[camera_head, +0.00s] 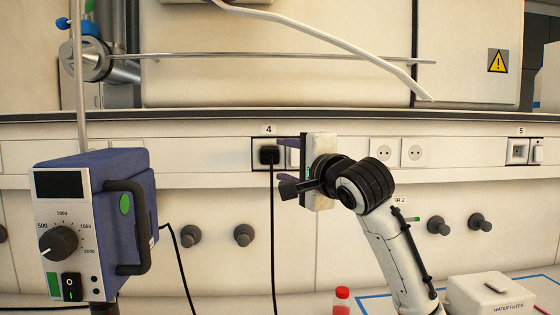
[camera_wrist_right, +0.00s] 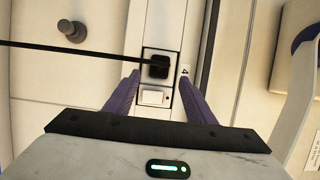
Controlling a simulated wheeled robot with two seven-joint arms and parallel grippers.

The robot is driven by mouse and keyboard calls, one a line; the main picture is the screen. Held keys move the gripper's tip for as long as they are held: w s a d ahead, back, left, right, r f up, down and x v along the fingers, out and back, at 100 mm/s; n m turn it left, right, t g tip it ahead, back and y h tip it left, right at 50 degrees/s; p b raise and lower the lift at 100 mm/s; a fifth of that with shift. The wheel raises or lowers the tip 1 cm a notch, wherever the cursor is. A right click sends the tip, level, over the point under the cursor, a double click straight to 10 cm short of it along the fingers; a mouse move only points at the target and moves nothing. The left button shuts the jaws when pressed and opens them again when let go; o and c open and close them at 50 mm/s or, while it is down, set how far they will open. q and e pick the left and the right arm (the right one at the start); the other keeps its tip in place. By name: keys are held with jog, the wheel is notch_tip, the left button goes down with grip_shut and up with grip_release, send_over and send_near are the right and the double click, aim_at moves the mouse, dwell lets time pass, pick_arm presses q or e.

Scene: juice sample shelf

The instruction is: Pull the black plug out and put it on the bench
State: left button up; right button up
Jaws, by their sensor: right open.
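The black plug (camera_head: 269,155) sits in the wall socket under the label 4, with its black cable hanging down. In the right wrist view the plug (camera_wrist_right: 158,66) is ahead of the fingers, at the far end of the socket frame, its cable running off to the left. My right gripper (camera_head: 287,156) is beside the plug on its right in the head view. Its purple fingers (camera_wrist_right: 160,92) are open and empty, apart from each other on either side of the white switch (camera_wrist_right: 153,97) next to the plug. My left gripper is in neither view.
A blue stirrer box (camera_head: 105,210) with dials stands at the left. A red-capped bottle (camera_head: 342,298) and a water filter box (camera_head: 490,296) are low at the front right. Knobs (camera_head: 243,235) stick out below the socket rail. A pale tube (camera_head: 340,42) crosses above.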

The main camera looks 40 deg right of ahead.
aim_at(271, 157)
jog(key=p+x, duration=0.1)
jog(key=x, duration=0.5)
jog(key=shift+w+d, duration=0.15)
jog(key=shift+w, duration=0.55)
jog(key=c, duration=1)
grip_shut()
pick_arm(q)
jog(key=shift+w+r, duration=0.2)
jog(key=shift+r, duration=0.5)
pick_arm(e)
jog(key=shift+f, duration=0.15)
jog(key=shift+s+a, duration=0.25)
jog(key=shift+s, duration=0.05)
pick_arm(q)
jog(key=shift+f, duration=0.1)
